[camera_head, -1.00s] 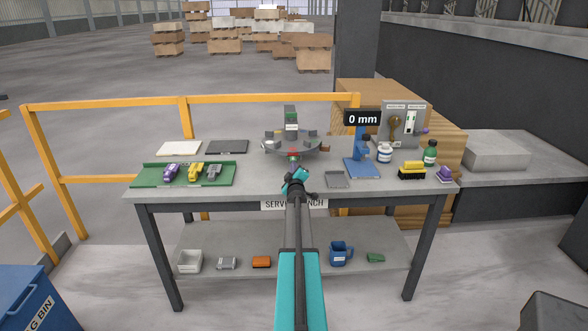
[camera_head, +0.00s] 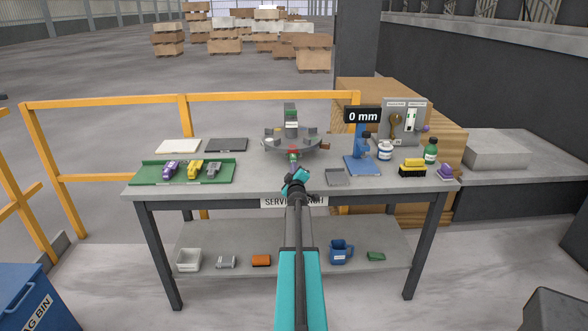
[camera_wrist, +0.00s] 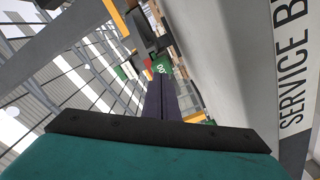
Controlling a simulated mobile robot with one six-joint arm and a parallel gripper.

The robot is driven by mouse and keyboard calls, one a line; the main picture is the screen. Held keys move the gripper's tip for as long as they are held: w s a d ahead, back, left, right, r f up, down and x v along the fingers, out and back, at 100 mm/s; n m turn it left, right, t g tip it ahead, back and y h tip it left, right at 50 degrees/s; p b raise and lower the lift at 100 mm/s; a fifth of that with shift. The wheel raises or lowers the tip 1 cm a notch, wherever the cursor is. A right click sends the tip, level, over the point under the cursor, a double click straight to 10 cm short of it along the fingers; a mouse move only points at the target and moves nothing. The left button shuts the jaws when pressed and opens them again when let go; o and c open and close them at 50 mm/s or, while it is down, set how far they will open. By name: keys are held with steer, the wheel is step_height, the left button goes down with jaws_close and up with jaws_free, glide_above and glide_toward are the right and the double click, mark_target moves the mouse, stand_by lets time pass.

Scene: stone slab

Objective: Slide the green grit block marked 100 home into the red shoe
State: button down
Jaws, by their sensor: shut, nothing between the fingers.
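The green grit block (camera_wrist: 165,68) shows its white 100 marking in the wrist view, just beyond my fingertips. It is a small green patch (camera_head: 293,158) at the front of the round stand in the head view. The red shoe (camera_head: 292,151) is right behind it on the stand; a bit of its red (camera_wrist: 148,63) shows beside the block in the wrist view. How far the block sits in the shoe cannot be told. My gripper (camera_wrist: 162,76) is shut and empty, its tips pointing at the block's near face. Whether they touch it cannot be told.
The round stand (camera_head: 270,149) carries several grey pieces and a central post. A green tray (camera_head: 144,176) with toy-like pieces lies left.

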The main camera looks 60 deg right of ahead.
steer(key=b+v, duration=0.3)
steer(key=v, duration=1)
steer(key=shift+s+a, duration=0.2)
steer(key=shift+a, duration=0.15)
stand_by(0.5)
stand_by(0.6)
